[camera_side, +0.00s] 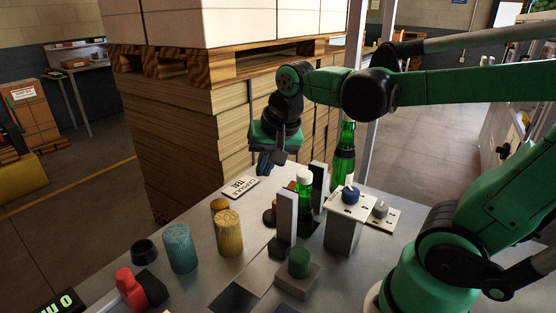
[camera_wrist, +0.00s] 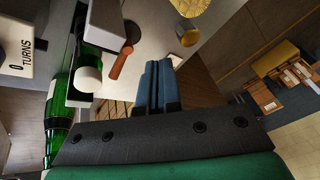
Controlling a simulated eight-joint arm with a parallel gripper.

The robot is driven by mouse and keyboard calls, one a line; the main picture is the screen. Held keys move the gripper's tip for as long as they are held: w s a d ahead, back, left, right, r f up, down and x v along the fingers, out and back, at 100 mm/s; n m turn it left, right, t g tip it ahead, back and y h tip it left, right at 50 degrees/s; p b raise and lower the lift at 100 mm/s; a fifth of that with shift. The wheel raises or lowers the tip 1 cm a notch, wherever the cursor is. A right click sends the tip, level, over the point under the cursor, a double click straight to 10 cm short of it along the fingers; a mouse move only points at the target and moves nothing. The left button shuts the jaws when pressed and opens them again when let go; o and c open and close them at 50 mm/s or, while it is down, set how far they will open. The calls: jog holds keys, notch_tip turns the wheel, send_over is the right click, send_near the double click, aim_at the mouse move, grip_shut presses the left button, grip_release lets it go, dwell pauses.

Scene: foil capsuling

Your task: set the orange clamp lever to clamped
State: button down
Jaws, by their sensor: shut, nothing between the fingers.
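The orange clamp lever (camera_wrist: 121,62) shows in the wrist view as a short orange bar beside a dark round part, left of my fingertips. In the side view only a small reddish part (camera_side: 269,215) shows behind the pale upright jaw, and I cannot tell how the lever lies there. My gripper (camera_side: 266,168) hangs above the far edge of the bench, its blue fingers shut and empty. In the wrist view the shut fingers (camera_wrist: 158,70) are apart from the lever. A green bottle with a white top (camera_side: 304,180) stands between two upright jaws (camera_side: 286,220).
A second green bottle (camera_side: 344,150) stands behind a grey block with a blue knob (camera_side: 350,195). A yellow cylinder (camera_side: 229,233), a teal cylinder (camera_side: 180,248) and a red-knobbed part (camera_side: 130,288) stand on the left. A stacked pallet (camera_side: 190,120) rises behind the bench.

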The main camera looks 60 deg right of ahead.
jog(key=w+d+f+m+g, duration=0.1)
jog(key=d+m+g, duration=0.3)
jog(key=m, duration=0.9)
jog(key=w+d+f+m+g, duration=0.2)
jog(key=w+d+m+g, duration=0.1)
jog(key=d+m, duration=0.8)
jog(key=shift+w+f+m+g+y, duration=0.2)
jog(key=shift+m+g+y, duration=0.25)
jog(key=shift+m, duration=0.95)
jog(key=x, duration=1)
